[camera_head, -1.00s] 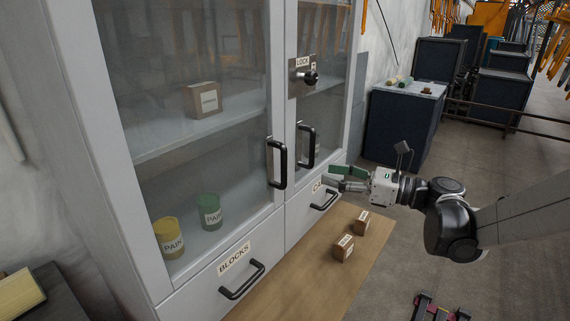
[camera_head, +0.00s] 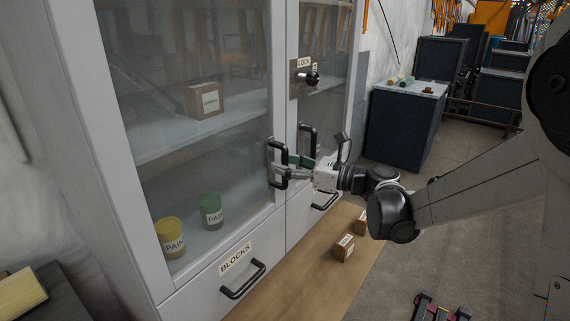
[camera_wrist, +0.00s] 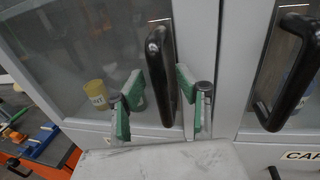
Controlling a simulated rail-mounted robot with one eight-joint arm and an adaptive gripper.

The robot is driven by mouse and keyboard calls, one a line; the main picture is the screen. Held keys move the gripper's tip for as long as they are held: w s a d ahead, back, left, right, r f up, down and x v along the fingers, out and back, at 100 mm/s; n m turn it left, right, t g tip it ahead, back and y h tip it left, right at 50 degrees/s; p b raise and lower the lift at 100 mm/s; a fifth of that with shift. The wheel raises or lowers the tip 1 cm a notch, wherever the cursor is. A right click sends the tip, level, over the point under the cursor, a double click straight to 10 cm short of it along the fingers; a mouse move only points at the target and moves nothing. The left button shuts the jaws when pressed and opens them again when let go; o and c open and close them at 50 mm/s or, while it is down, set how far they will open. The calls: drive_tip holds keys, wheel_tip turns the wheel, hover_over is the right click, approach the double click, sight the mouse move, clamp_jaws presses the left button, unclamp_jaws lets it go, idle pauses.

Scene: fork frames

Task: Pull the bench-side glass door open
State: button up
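The white cabinet has two glass doors. The left glass door (camera_head: 185,60) is shut, and its black bar handle (camera_head: 278,150) stands at its right edge. The right glass door (camera_head: 325,100) is also shut, with its own black handle (camera_head: 313,135). My gripper (camera_head: 284,166) is at the lower part of the left door's handle. In the wrist view my gripper (camera_wrist: 158,85) has its green-padded fingers open on either side of that handle (camera_wrist: 160,65), with gaps visible beside the bar. The right door's handle (camera_wrist: 288,75) stands clear of the fingers.
A lock knob (camera_head: 308,79) sits on the right door. Drawers with black handles (camera_head: 243,279) are below the doors. Small boxes (camera_head: 344,247) lie on the wooden board (camera_head: 290,292) in front. A dark bench (camera_head: 50,300) is at lower left, a blue cabinet (camera_head: 400,130) at right.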

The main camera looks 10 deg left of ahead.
clamp_jaws()
drive_tip(key=shift+d, duration=0.1)
idle(0.4)
